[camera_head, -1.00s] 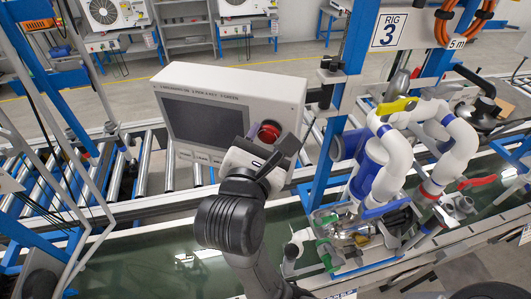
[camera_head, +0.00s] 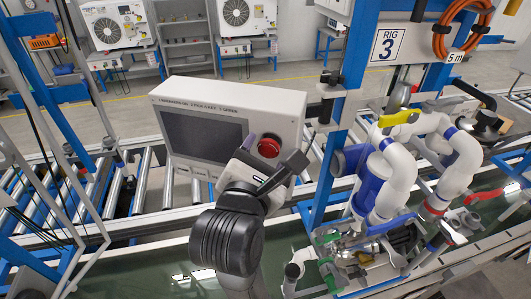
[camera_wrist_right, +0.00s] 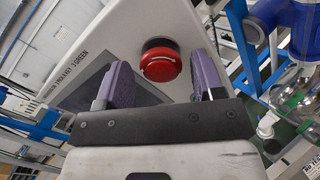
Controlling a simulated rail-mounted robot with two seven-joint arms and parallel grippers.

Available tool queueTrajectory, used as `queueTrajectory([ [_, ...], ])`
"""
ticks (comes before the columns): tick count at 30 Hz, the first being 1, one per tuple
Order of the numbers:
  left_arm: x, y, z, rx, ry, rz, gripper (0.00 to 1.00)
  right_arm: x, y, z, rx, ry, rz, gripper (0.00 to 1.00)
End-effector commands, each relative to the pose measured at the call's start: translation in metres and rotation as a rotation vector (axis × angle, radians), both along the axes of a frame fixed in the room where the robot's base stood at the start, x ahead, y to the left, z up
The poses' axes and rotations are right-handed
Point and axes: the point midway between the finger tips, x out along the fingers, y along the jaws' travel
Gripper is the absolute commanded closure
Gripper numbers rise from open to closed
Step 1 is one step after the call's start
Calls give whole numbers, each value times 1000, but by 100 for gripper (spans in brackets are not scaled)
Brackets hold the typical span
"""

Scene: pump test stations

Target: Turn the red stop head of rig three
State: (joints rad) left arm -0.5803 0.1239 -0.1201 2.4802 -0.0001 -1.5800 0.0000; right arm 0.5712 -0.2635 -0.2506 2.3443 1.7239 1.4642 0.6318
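The red stop head (camera_head: 269,146) is a round red knob on the right side of the light grey console's (camera_head: 285,97) front face. My right gripper (camera_head: 272,168) is in front of the console, just below the head. In the right wrist view the red head (camera_wrist_right: 160,63) sits ahead, between the two purple-padded fingers of the right gripper (camera_wrist_right: 161,75). The fingers are open and gaps show on both sides of the head; I see no contact. The rig sign reading 3 (camera_head: 388,44) is on the blue frame to the right. My left gripper is not in view.
White and blue pump piping (camera_head: 398,170) with a yellow handle (camera_head: 398,118) stands close to the right. A blue post (camera_head: 335,150) rises beside the console. Roller conveyors (camera_head: 110,200) run behind and to the left. An orange cable coil (camera_head: 455,30) hangs at upper right.

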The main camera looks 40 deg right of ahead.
Motion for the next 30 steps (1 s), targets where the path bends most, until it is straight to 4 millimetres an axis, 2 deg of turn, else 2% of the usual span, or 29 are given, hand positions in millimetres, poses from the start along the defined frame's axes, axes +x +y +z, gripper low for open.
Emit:
queueTrajectory([
  [14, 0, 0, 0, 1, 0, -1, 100, 0, 0, 1, 0, 0, -1, 31],
  [17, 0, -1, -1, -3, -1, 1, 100, 0, 0, 8, 1, -2, 0, 31],
  [23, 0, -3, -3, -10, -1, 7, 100, 0, 0, 40, 3, -5, 1, 31],
  [30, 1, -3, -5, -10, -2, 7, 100, -44, -23, 70, 5, -10, 1, 31],
])
